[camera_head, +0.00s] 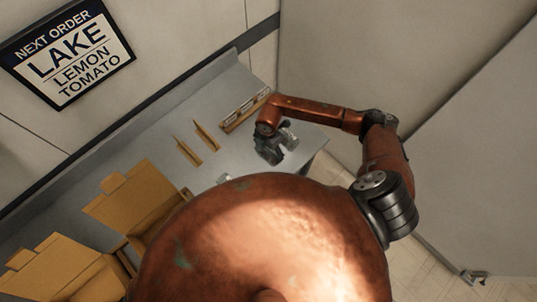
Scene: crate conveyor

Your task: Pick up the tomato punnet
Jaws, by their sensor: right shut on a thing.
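My right gripper (276,146) is over the far right part of the grey counter, at the end of my copper-coloured arm. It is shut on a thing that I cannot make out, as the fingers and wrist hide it. No tomato punnet can be clearly seen. My left gripper is not in view; my large copper-coloured body part covers the lower middle of the picture.
Open cardboard boxes (124,212) stand at the lower left. Thin cardboard pieces (188,152) and a long narrow cardboard holder (241,116) are on the grey counter (165,128). A wall sign (68,52) reads NEXT ORDER, LAKE, LEMON, TOMATO.

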